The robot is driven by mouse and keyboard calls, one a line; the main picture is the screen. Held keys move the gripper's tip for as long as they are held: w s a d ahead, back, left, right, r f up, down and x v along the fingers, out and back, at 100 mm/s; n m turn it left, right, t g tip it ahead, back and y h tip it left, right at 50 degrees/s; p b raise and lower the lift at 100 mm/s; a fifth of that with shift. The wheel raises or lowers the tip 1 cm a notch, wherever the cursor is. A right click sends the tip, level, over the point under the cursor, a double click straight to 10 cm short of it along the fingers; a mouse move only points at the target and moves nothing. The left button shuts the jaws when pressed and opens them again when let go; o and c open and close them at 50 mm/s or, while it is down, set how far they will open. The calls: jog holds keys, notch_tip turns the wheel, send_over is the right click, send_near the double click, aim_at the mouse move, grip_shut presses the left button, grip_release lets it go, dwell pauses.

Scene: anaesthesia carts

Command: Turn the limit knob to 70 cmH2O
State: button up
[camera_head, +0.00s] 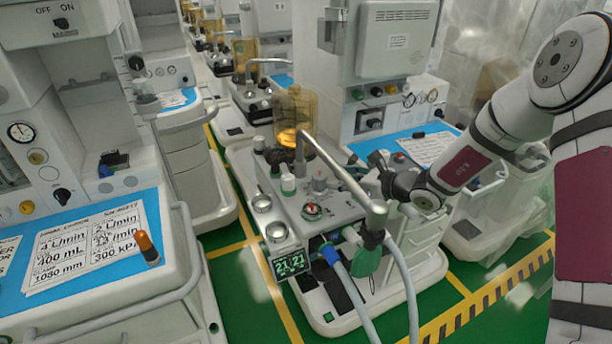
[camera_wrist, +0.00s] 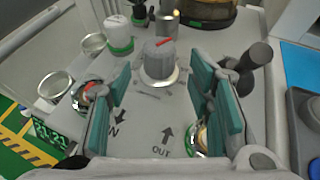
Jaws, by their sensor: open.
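A grey ribbed knob with a red pointer line (camera_wrist: 158,60) stands on a pale round base on the absorber panel, ahead of my gripper in the wrist view. In the head view it shows as a grey knob (camera_head: 320,181) on the middle cart. It is probably the limit knob; I cannot read its scale or setting. My gripper (camera_wrist: 165,98) is open, its teal pads spread to either side with nothing between them. In the head view my gripper (camera_head: 382,172) hovers right of the knob, apart from it.
A metal tube (camera_head: 340,170) arches over the panel. A green display (camera_head: 291,262) and hoses (camera_head: 345,285) are at the front. Two metal-rimmed ports lie left.

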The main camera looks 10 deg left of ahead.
aim_at(311, 185)
jog(key=x, duration=1.2)
jog(key=shift+f+b, duration=0.15)
jog(key=shift+b, duration=0.25)
jog(key=shift+c, duration=0.2)
jog(key=shift+a, duration=0.1)
jog(key=c, duration=1)
jog(key=shift+c, duration=0.2)
